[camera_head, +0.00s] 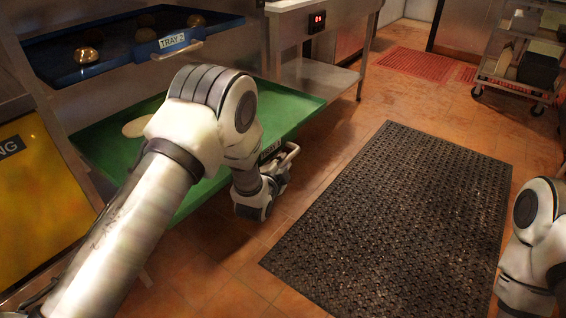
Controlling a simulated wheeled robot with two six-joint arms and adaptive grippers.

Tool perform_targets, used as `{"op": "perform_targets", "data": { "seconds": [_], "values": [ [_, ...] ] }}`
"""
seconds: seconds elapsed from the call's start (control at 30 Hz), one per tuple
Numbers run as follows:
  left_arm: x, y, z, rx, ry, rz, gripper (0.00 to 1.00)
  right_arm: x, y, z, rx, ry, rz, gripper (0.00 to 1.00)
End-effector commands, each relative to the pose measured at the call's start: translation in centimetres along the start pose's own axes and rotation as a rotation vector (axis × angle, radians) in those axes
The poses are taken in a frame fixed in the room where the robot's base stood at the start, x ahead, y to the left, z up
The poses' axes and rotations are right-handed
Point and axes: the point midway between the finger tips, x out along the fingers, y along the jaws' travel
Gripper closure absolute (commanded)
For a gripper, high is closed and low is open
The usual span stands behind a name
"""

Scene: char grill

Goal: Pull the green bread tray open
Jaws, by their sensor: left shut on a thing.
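The green bread tray (112,142) is in the lower part of the metal rack at the left. Its surface extends out toward the floor, with a pale flat round piece (140,126) on it. A label and a metal handle (283,157) are on its front edge. My left arm crosses over the tray and hides much of it. My left gripper (280,172) is at the handle and shut on it; its fingers are partly hidden. My right arm shows at the right edge, and its gripper is out of view.
A blue tray (110,48) labelled TRAY 2, holding several round buns, is above the green tray. A black rubber mat (400,220) covers the floor to the right. A wheeled rack (525,60) stands at the back right. Tiled floor around the mat is clear.

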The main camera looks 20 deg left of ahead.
Motion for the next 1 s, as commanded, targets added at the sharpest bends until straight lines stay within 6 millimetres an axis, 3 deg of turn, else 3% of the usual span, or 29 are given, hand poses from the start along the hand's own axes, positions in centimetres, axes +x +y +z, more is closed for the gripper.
{"op": "perform_targets", "data": {
  "seconds": [0.37, 0.4, 0.43, 0.47, 0.8, 1.0],
  "values": [
    [0.0, 0.0, 0.0, -0.001, 0.001, -0.001, 1.00, 0.0, 0.0, 0.0, -0.001, 0.000, 0.000, 0.49],
    [0.0, 0.0, 0.0, -0.001, 0.001, -0.001, 0.71, 0.0, 0.0, 0.0, 0.000, 0.000, 0.000, 0.49],
    [0.0, 0.0, 0.0, -0.001, 0.001, -0.001, 0.61, 0.0, 0.0, 0.0, 0.000, 0.000, 0.000, 0.49],
    [0.0, 0.0, 0.0, -0.001, 0.001, -0.001, 0.57, 0.0, 0.0, 0.0, 0.000, 0.000, 0.000, 0.49],
    [-0.4, 0.0, 0.0, 0.000, 0.000, 0.000, 0.57, 0.0, 0.0, 0.0, 0.000, 0.000, 0.000, 0.49],
    [-4.0, 0.0, 0.0, 0.000, -0.002, 0.002, 0.57, 0.0, 0.0, 0.0, 0.000, 0.000, 0.000, 0.49]
  ]
}}
